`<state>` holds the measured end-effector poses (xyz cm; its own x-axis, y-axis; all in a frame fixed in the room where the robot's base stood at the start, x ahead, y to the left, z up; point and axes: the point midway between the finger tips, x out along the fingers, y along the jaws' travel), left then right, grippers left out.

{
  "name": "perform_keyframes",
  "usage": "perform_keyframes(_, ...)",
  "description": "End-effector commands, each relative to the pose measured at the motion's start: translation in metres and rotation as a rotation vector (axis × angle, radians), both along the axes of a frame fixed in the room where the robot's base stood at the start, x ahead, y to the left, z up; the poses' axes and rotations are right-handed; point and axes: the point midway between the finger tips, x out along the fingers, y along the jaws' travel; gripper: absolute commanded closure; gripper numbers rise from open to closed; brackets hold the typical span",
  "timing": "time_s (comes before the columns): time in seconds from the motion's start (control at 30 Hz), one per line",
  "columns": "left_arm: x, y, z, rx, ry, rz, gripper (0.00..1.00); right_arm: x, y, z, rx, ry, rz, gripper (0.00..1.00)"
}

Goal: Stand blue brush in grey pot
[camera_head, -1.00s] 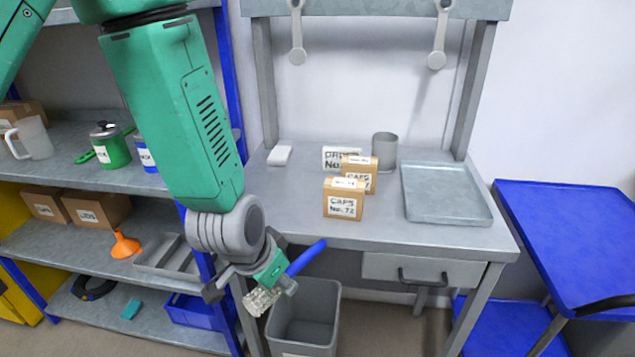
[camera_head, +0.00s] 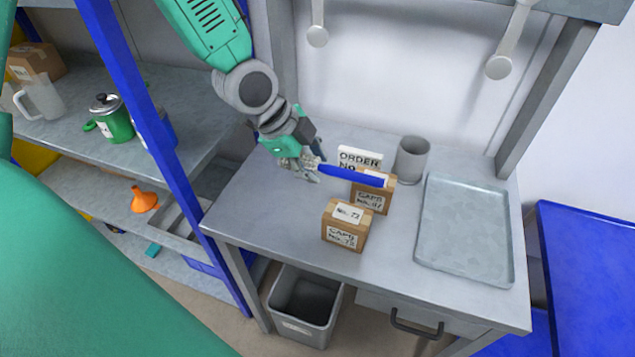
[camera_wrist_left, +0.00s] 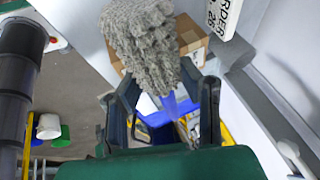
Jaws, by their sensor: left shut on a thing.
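My left gripper (camera_head: 308,166) is shut on the blue brush (camera_head: 352,176) above the left part of the workbench. The blue handle points right and lies nearly level, passing in front of the order sign and over the rear box. In the left wrist view the shaggy grey brush head (camera_wrist_left: 147,42) is large, and the blue handle shows between the fingers of my left gripper (camera_wrist_left: 167,108). The grey pot (camera_head: 411,160) stands upright at the back of the bench, right of the handle's tip and apart from it. My right gripper is not in view.
Two cardboard boxes (camera_head: 345,228) and a white order sign (camera_head: 359,154) stand between gripper and pot. A shallow metal tray (camera_head: 464,232) lies right of the pot. A grey bin (camera_head: 303,306) is below the bench's front edge. The bench's left front is clear.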

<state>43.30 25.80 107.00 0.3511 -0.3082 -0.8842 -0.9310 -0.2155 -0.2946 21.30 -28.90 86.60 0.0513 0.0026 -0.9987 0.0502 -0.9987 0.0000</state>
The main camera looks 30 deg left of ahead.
Motion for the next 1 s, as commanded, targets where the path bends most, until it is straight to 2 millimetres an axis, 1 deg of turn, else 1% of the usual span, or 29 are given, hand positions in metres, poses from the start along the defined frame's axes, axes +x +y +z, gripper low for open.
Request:
perform_keyframes(0.03,0.0,0.001,-0.008,0.0,0.004,0.002,1.0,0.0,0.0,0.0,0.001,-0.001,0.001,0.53)
perform_keyframes(0.17,0.001,-0.002,-0.018,0.002,0.002,0.001,1.0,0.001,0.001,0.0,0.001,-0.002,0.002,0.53)
perform_keyframes(0.4,0.0,-0.01,-0.049,0.01,0.003,0.002,1.0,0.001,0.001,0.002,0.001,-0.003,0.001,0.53)
perform_keyframes(0.5,0.001,-0.01,-0.054,0.012,-0.001,0.002,1.0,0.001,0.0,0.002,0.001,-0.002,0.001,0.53)
perform_keyframes(0.73,0.001,-0.004,-0.056,0.004,-0.002,0.003,1.0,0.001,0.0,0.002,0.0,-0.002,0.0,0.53)
perform_keyframes(1.0,0.001,-0.001,-0.065,0.0,-0.001,0.004,1.0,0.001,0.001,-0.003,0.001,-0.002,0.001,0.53)
